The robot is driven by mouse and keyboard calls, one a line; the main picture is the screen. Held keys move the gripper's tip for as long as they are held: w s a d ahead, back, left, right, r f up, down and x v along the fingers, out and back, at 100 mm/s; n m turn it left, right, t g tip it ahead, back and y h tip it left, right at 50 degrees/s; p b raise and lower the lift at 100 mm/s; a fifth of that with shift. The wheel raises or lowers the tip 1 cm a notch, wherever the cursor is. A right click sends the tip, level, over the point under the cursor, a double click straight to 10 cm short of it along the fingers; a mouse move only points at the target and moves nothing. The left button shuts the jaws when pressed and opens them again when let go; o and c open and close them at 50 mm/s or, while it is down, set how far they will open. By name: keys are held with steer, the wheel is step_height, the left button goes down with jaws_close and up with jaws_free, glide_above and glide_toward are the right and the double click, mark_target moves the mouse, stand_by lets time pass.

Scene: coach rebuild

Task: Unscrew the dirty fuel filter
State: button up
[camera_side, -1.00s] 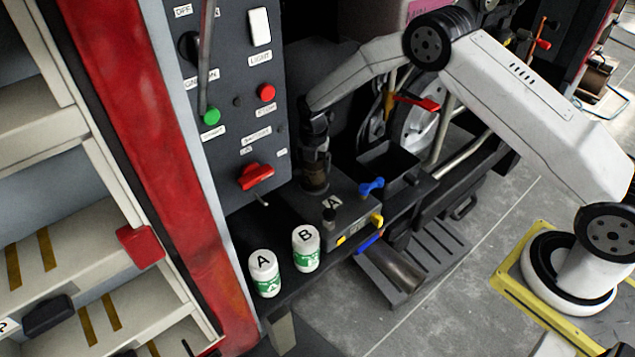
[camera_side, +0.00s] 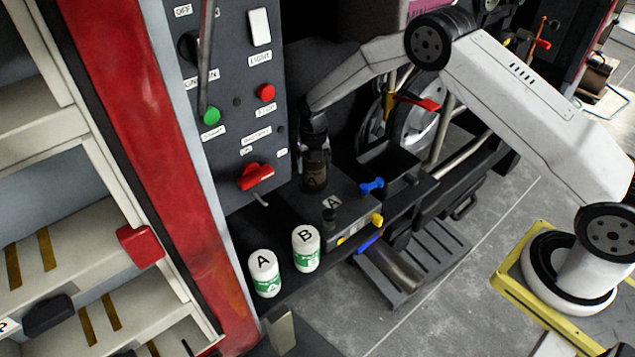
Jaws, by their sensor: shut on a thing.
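The dirty fuel filter (camera_side: 315,178) is a dark brown cylinder, marked with what looks like a letter A. It stands upright at the back of a dark block labelled A (camera_side: 331,203), beside the control panel. My gripper (camera_side: 315,160) points down over it and is shut on its upper part. The fingers are dark and small, so their exact contact is hard to see. Whether the filter's lower end touches the block cannot be told. Two white and green filters, A (camera_side: 264,273) and B (camera_side: 306,249), stand upright on the dark ledge in front.
The control panel (camera_side: 240,130) with a red handle (camera_side: 256,177) rises close to the left of my gripper. A blue valve (camera_side: 371,186), a yellow knob (camera_side: 376,220) and a black open bin (camera_side: 388,165) are to the right. A metal cylinder (camera_side: 400,268) lies below the ledge.

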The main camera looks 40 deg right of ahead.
steer(key=shift+n, duration=2.1)
steer(key=o, duration=1.3)
steer(key=shift+r, duration=0.1)
steer(key=shift+r, duration=4.9)
steer(key=shift+r, duration=0.1)
